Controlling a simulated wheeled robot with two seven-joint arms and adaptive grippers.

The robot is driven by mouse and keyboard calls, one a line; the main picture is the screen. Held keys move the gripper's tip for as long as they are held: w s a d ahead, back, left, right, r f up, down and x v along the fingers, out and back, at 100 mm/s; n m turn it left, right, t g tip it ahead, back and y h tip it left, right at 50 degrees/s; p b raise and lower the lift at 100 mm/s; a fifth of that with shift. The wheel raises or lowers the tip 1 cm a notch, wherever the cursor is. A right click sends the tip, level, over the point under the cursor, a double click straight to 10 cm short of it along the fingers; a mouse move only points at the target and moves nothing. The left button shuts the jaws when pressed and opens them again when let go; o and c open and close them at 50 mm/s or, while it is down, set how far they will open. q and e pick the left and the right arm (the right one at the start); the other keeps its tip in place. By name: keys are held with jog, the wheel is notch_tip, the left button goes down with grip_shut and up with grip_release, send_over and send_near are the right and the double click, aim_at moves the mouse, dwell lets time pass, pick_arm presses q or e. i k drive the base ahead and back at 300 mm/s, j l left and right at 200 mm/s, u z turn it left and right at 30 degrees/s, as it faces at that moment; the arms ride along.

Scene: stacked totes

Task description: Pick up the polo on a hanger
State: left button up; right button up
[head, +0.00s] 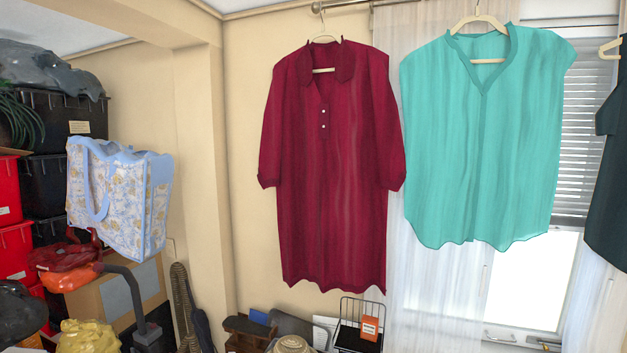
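A dark red garment (335,190) with a collar, short buttoned placket and long body hangs on a pale hanger (323,70); it is the one most like a polo. Its hanger hook rises toward the rail (345,7) at the top. A teal sleeveless V-neck top (485,150) hangs to its right on another pale hanger (487,61). A dark garment (610,180) is cut off at the right edge, with part of its hanger showing. Neither of my grippers is in view.
Stacked black and red totes (10,190) stand at the left, with a blue floral bag (115,200) in front. A cardboard box (150,285), a yellow bag (88,337) and a wire rack (360,325) are low down. A sheer curtain (425,290) and window are behind the garments.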

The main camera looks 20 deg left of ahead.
aim_at(332, 148)
jog(key=i+j, duration=0.25)
jog(key=i, duration=0.25)
jog(key=i+j, duration=0.25)
jog(key=i, duration=0.2)
